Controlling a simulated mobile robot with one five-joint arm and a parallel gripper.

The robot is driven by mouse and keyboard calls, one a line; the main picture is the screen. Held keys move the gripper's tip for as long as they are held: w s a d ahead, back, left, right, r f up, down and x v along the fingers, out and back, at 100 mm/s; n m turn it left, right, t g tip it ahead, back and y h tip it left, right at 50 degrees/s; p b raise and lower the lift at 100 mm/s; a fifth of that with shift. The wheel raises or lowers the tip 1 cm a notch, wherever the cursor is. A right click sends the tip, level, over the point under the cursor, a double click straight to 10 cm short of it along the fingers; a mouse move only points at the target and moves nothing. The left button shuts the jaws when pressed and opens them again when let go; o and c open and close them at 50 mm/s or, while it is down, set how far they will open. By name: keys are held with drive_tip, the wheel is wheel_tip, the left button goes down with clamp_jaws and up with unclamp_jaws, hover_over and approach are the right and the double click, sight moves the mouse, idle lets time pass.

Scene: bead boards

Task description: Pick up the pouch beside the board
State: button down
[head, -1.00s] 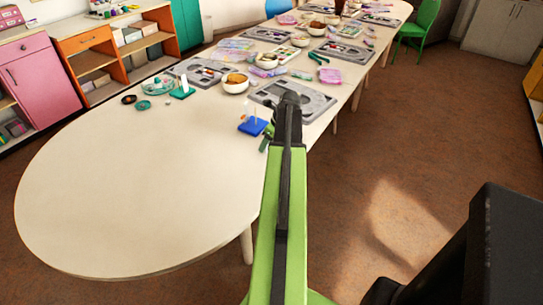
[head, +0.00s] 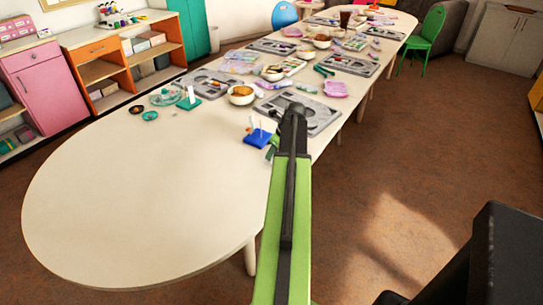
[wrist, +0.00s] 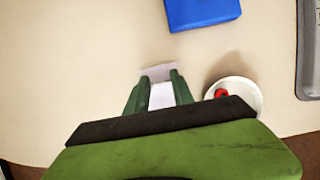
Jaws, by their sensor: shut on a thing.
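In the wrist view a small pale lavender-white pouch (wrist: 161,97) lies between the two green fingers of my gripper (wrist: 160,84). The fingers are shut on it, and part of it sticks out past their tips. Whether it touches the tabletop is hard to tell. In the head view my arm hides most of the gripper, and the pouch cannot be made out there. The nearest grey board (head: 318,118) lies just beyond my arm, and its edge shows at the right in the wrist view (wrist: 309,60).
A blue stand with pegs (head: 257,139) is close to my gripper; its blue base shows in the wrist view (wrist: 203,12). A white dish (wrist: 246,90) with a red bead sits right of the fingers. The table's near end (head: 130,215) is clear. More boards and bowls fill the far part.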

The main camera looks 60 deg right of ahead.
wheel_tip(320, 180, up, 4)
drive_tip(key=p, duration=0.3)
drive_tip(key=s+d+r+p, duration=0.2)
drive_tip(key=d, duration=0.3)
drive_tip(key=s+d+r+p, duration=0.2)
drive_tip(key=d+r+p, duration=0.1)
drive_tip(key=d, duration=0.2)
drive_tip(key=shift+s+d+r+p, duration=0.3)
drive_tip(key=shift+d+p, duration=0.05)
drive_tip(key=shift+d, duration=0.05)
